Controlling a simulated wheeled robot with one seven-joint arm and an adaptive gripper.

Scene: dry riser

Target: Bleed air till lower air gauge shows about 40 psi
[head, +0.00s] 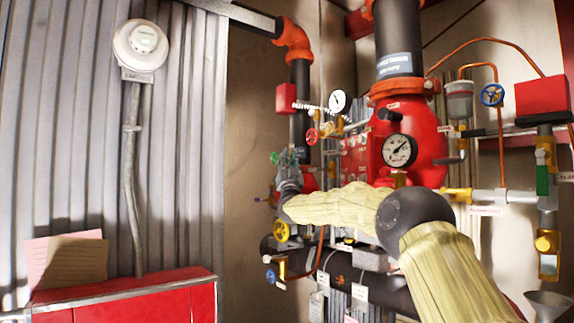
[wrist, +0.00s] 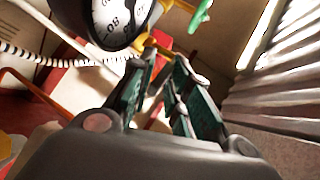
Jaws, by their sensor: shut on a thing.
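My gripper (wrist: 165,56) is closed on a thin brass-yellow valve part (wrist: 150,43) just below a white dial gauge (wrist: 116,15). The gauge is cut off by the top edge, and its needle and pressure cannot be read. Two gauges show in the head view: a small white one (head: 338,101) and a larger black-rimmed one (head: 399,150) on the red valve. Their numbers are too small to read.
A red valve body (head: 430,130) stands behind my forearm. A red cabinet (head: 130,295) is at the lower left. The corrugated wall (head: 185,130) on the left has free space before it.

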